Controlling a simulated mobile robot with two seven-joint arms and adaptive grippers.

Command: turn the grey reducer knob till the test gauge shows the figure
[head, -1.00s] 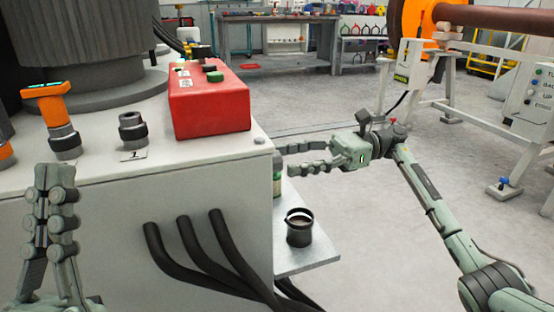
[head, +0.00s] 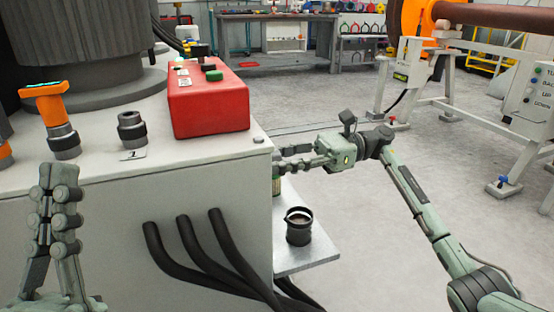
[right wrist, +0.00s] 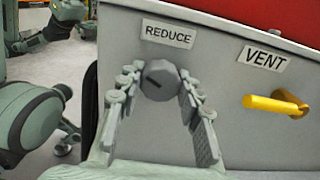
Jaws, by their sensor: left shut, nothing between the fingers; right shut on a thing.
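The grey reducer knob (right wrist: 158,82) sits on the grey cabinet panel under a REDUCE label, with a dark pointer mark on its face. My right gripper (right wrist: 159,76) is shut on it, one finger on each side. In the head view my right gripper (head: 283,164) reaches in from the right to the cabinet's side; the knob is hidden there. An orange instrument (head: 45,92) with a greenish display, likely the test gauge, stands on the cabinet top at left; its figure cannot be read. My left gripper (head: 60,192) is shut and empty at lower left.
A yellow VENT handle (right wrist: 276,104) sticks out right of the knob. A red box (head: 208,105) and a black fitting (head: 132,130) stand on the cabinet top. A dark cup (head: 299,227) stands on a low shelf (head: 318,257). Black hoses (head: 205,265) run down the front.

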